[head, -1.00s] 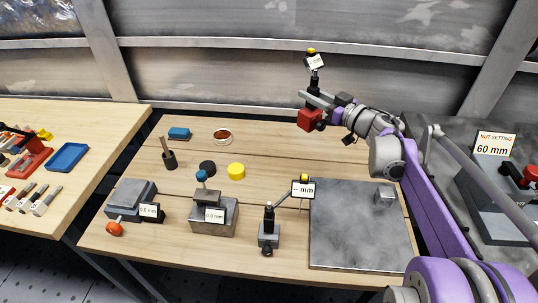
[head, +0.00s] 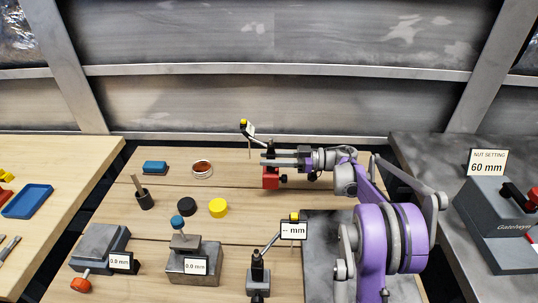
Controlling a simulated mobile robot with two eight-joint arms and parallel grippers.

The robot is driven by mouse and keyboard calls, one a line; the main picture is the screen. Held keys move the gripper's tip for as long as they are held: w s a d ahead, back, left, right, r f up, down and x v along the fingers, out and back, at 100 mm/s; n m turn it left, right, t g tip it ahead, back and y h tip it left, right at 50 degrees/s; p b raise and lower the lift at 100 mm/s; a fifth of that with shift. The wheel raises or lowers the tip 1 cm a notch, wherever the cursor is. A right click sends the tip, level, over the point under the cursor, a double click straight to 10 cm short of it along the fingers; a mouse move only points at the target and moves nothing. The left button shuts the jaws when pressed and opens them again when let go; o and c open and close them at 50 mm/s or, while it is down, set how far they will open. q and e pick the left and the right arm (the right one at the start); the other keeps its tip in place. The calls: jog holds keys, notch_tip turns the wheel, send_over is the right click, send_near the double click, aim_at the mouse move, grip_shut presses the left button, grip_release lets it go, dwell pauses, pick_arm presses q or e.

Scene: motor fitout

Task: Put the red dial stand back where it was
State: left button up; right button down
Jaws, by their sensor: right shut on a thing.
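The red dial stand has a red block base (head: 270,179), a dark post and a small dial with a yellow top at its upper left. My right gripper (head: 278,161) reaches in from the right and is shut on the stand's post, just above the red base. The stand is upright at the back middle of the wooden table (head: 235,165). I cannot tell whether its base touches the wood. My left gripper is not in view.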

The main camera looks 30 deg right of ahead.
aim_at(272, 169)
jog(key=shift+f, duration=2.25)
jog(key=shift+f+b, duration=0.2)
jog(key=shift+b, duration=0.2)
jog(key=c, duration=0.6)
grip_release()
jog(key=shift+r, duration=0.15)
jog(key=shift+s+d, duration=0.1)
jog(key=shift+d, duration=0.15)
jog(key=v, duration=1.1)
jog(key=shift+s, duration=0.2)
